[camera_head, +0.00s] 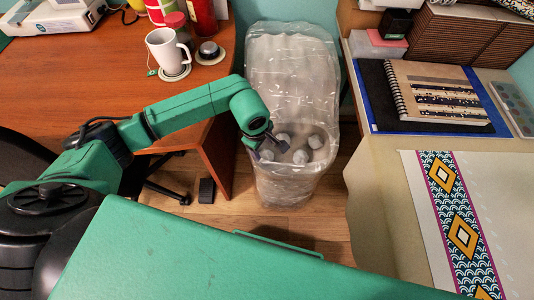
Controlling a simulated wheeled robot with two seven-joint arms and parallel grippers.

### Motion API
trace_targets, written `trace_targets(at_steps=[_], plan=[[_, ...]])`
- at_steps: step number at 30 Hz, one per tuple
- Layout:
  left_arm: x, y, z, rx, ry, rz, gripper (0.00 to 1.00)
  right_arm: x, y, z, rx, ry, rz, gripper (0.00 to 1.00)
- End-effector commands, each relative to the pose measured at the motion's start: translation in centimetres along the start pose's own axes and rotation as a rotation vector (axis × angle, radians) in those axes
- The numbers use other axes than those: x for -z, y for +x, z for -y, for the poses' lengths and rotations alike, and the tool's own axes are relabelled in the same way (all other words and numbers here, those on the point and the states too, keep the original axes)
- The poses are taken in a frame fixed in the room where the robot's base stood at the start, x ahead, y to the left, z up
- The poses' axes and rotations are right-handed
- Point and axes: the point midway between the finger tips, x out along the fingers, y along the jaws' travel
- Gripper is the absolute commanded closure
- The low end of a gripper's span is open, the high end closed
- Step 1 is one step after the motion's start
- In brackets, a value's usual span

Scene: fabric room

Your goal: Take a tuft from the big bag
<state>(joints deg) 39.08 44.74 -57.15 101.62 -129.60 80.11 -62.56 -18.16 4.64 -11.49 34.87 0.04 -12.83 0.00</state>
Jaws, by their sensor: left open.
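The big bag (290,70) is a tall clear plastic bag standing on the floor between the two tables. Several whitish tufts (315,142) lie inside it, seen through its open or see-through upper side. My left gripper (277,146) is open at the bag's left side, over the tufts and close to them. I cannot tell whether it touches a tuft. My right gripper is not in view.
A brown desk (100,75) on the left holds a white mug (163,50) on a coaster. A pale table (385,165) on the right holds a spiral notebook (435,92) and a patterned cloth (460,220). The bag fills the gap between them.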

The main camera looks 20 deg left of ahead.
Motion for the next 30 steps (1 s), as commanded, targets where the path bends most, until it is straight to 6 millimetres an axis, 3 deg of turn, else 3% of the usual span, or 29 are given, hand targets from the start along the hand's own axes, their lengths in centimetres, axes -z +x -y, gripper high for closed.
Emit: trace_targets(at_steps=[9,13,20,21,22,30], plan=[[0.1,5.2,0.2,0.003,-0.004,0.005,0.35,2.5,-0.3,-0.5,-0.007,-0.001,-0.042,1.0],[0.1,7.3,0.2,0.001,-0.004,0.005,0.35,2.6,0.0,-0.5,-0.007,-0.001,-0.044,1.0],[0.2,7.6,0.1,-0.001,-0.002,0.004,0.35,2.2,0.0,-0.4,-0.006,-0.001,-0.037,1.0],[0.2,7.6,0.1,-0.001,-0.003,0.004,0.5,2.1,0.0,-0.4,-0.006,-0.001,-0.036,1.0],[0.2,7.6,0.1,-0.001,-0.003,0.004,0.55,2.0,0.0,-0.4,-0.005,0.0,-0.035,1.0],[0.2,7.6,0.1,-0.001,-0.003,0.004,0.57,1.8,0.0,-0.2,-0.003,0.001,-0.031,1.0]])
